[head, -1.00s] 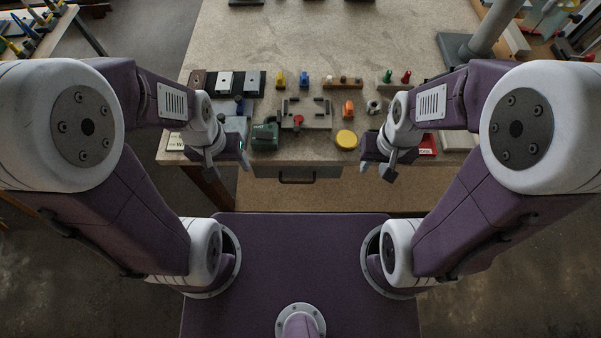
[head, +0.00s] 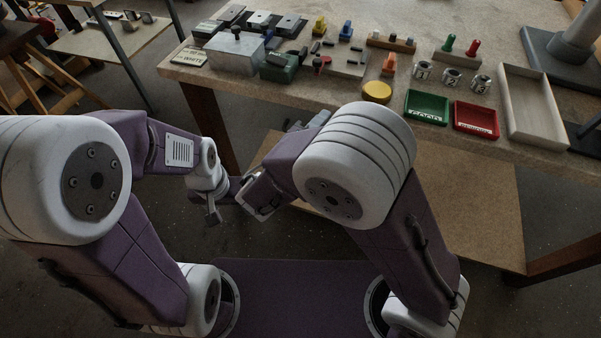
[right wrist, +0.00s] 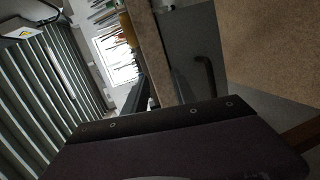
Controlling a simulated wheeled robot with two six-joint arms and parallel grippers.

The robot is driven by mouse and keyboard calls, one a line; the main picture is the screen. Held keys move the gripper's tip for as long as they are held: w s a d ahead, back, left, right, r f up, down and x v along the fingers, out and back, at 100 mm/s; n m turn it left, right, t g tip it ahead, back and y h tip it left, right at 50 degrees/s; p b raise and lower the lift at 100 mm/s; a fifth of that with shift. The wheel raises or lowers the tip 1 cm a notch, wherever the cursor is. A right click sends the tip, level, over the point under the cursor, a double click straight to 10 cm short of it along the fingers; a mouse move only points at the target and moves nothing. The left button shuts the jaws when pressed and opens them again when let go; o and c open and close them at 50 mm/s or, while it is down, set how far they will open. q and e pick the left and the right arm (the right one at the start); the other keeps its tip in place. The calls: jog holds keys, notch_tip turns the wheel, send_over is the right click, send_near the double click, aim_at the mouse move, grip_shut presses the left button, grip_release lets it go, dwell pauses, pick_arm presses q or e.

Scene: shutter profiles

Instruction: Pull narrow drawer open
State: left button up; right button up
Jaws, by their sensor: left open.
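The narrow drawer's grey front (right wrist: 188,60) shows in the right wrist view, below the tan bench edge. Its dark bar handle (right wrist: 206,76) is right of its middle, apart from my dark gripper housing in the foreground. I cannot tell there whether the drawer is fully shut. In the head view my right arm covers the drawer and handle. My left gripper (head: 240,188) is open and empty, low in front of the bench and close to my right arm.
The workbench (head: 395,135) holds a green tray (head: 427,106), a red tray (head: 476,119), a wooden tray (head: 536,110), a yellow disc (head: 377,92) and a metal box (head: 235,55). A bench leg (head: 210,120) stands near my left arm. A lower shelf (head: 450,205) lies beneath.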

jog(key=s+a+f+n+y+b, duration=0.3)
jog(key=a+f, duration=0.4)
jog(key=f, duration=0.1)
jog(key=shift+t, duration=0.4)
jog(key=x, duration=0.3)
jog(key=b+x, duration=0.1)
jog(key=x, duration=0.5)
jog(key=shift+d+r, duration=0.35)
pick_arm(q)
notch_tip(320, 180, down, 7)
jog(key=shift+w+f, duration=0.15)
jog(key=shift+w, duration=0.1)
pick_arm(e)
grip_shut()
pick_arm(q)
jog(key=shift+a, duration=0.1)
